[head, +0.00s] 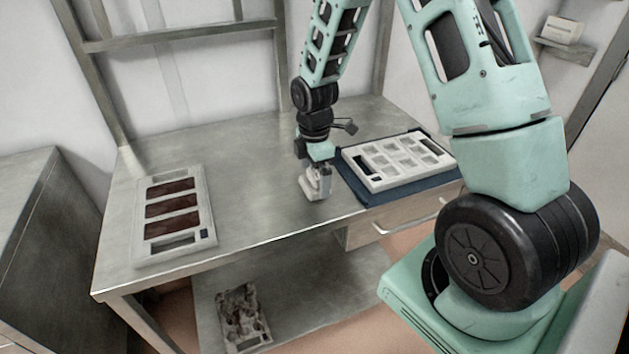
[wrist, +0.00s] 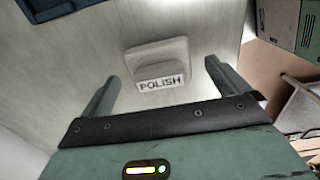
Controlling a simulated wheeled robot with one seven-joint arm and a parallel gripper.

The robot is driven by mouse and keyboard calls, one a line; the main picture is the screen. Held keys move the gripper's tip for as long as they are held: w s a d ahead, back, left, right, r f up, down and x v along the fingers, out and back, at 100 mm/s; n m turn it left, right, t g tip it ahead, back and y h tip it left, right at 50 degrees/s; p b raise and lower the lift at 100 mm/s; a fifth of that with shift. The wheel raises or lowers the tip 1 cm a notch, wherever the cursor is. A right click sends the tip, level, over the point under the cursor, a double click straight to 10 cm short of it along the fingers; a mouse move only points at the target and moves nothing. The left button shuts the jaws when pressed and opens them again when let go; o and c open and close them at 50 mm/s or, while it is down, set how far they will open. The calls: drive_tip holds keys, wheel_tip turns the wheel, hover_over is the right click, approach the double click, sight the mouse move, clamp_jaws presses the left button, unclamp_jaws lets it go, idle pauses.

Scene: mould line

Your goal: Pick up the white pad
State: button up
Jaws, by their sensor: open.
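The white pad (wrist: 156,62) lies on the metal table, with a label reading POLISH on its near side in the wrist view. In the head view the pad (head: 312,187) shows at the table's front part, under my gripper and partly hidden by it. My gripper (wrist: 158,78) is open, with one finger on each side of the pad and a gap between each finger and the pad in the picture. In the head view my gripper (head: 320,178) points down close over the pad. I cannot tell how high the fingertips are above the table.
A grey mould with dark brown fillings (head: 204,203) lies at the left. A soiled mould (head: 266,335) sits on the lower shelf.

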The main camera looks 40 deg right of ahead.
drive_tip(key=shift+f, duration=1.1)
drive_tip(key=c, duration=1)
drive_tip(key=shift+r, duration=0.1)
drive_tip(key=shift+c, duration=0.2)
